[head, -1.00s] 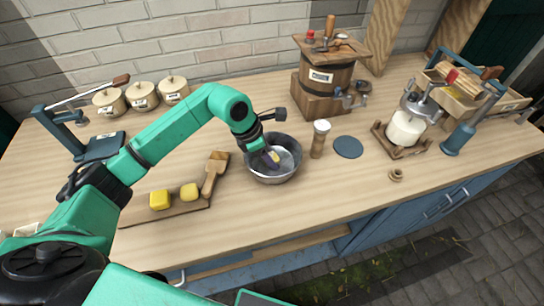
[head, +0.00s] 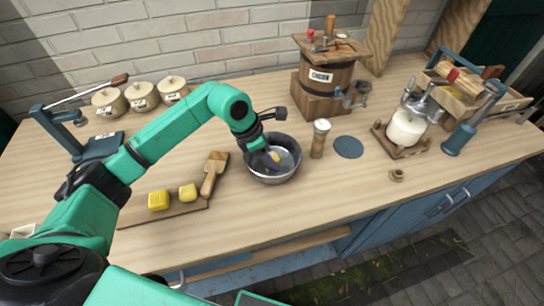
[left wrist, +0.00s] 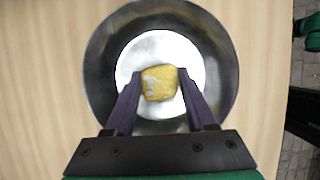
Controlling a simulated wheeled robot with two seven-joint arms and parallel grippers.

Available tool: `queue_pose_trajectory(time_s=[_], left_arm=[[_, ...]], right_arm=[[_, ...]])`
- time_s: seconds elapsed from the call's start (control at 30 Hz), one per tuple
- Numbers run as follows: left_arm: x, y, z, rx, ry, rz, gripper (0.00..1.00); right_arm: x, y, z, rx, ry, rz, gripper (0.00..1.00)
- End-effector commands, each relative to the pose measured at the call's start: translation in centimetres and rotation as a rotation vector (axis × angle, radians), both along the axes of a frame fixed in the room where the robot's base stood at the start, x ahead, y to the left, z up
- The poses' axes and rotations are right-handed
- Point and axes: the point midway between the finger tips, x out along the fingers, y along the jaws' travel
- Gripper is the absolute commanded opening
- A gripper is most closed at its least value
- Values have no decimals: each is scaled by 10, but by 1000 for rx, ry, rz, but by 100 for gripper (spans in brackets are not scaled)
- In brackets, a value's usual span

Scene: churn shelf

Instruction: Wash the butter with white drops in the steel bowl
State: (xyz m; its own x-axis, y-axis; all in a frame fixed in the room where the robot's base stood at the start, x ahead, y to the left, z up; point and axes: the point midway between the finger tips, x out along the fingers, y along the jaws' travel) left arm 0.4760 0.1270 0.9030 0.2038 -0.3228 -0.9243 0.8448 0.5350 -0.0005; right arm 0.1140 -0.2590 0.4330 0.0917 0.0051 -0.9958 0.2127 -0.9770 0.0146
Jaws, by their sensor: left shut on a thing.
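The steel bowl (head: 270,175) stands on the worktop near the middle of the head view, and its rim also shows in the left wrist view (left wrist: 100,65). My left gripper (left wrist: 158,88) points down into the bowl and is shut on a yellow piece of butter with pale white patches (left wrist: 158,82). The bright bottom of the bowl shows around the butter; I cannot tell whether the butter touches it. In the head view the gripper (head: 272,155) mostly hides the butter. Two other yellow butter pieces (head: 158,200) (head: 188,192) lie on a wooden board. My right gripper is not in view.
A wooden paddle (head: 212,175) lies by the board (head: 180,210). A brown shaker with a pale top (head: 319,140) stands just right of the bowl. The wooden churn (head: 325,85) is behind, and a dark round mat (head: 348,147) lies to the right. The front worktop is clear.

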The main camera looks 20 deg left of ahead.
Motion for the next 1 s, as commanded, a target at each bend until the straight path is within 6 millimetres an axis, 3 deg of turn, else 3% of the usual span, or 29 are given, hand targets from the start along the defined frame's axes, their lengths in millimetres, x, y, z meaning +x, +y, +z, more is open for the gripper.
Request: queue_pose_trajectory(time_s=[0.83, 1.0], left_arm=[[3, -4, 0, 0, -1, 0, 0], [3, -4, 11, 0, -1, 0, 0]], right_arm=[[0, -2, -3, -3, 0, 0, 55], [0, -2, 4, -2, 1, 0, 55]])
